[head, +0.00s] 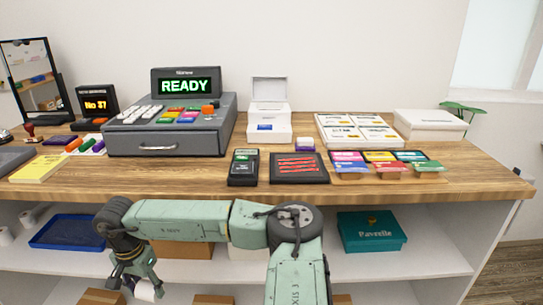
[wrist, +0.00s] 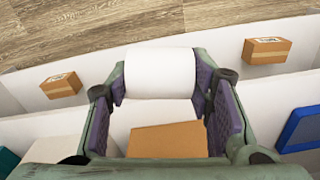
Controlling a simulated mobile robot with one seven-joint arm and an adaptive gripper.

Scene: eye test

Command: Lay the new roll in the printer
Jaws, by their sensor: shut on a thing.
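My gripper (head: 137,283) is low in front of the shelves under the counter, at the lower left of the head view. It is shut on a white roll (head: 147,291). In the wrist view the roll (wrist: 160,72) lies crosswise between the purple-padded fingers of my gripper (wrist: 160,84). A white printer (head: 268,127) stands on the counter, right of the grey cash register, with its lid (head: 269,91) raised. The inside of the printer is hard to make out. My gripper is well below and left of the printer.
The cash register (head: 170,130) reads READY. A card terminal (head: 243,167) and a dark tray (head: 299,174) with red pens sit in front of the printer. The counter's front edge (head: 400,196) lies above my gripper. A blue tray (head: 68,232) and white rolls (head: 27,218) are on the shelf.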

